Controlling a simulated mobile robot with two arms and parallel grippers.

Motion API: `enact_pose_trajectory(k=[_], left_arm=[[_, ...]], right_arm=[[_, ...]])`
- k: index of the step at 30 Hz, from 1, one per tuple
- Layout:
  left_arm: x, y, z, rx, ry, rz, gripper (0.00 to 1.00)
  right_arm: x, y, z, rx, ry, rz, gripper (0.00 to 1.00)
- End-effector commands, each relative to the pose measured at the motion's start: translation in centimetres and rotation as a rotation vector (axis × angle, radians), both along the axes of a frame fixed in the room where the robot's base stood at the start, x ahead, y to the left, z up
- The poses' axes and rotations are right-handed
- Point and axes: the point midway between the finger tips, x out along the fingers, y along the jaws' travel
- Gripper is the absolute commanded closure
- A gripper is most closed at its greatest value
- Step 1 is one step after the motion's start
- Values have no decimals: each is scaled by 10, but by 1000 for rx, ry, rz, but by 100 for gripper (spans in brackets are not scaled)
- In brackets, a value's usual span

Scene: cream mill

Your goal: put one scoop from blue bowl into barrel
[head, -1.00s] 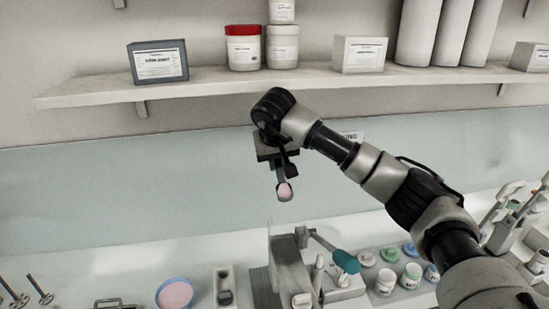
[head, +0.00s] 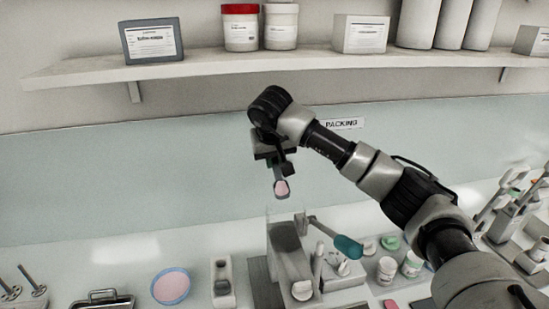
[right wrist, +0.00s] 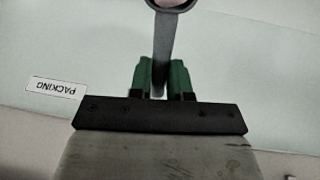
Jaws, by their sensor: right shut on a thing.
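My right gripper (head: 274,160) is shut on the handle of a scoop (head: 281,187), whose cup shows pink stuff in the head view. In the right wrist view the scoop's grey handle (right wrist: 161,62) stands between the green finger pads. The scoop hangs in the air above a grey mill with a teal-handled lever; its upright grey body (head: 286,240), with a faint clear top, seems to be the barrel. Its opening is hard to make out. The blue bowl (head: 171,287) with pink cream stands on the counter at lower left. My left gripper is not in view.
A small grey holder (head: 223,285) stands between bowl and mill. White jars (head: 386,269) stand right of the mill, and a metal tray (head: 103,299) lies left of the bowl. A wall shelf (head: 200,67) with boxes and tubs runs behind and above my arm.

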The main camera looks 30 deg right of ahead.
Motion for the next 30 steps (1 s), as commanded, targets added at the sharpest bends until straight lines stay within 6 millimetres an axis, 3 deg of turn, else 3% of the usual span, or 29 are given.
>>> enact_pose_trajectory(k=[30], left_arm=[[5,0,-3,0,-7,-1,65]], right_arm=[[0,0,-8,0,0,0,100]])
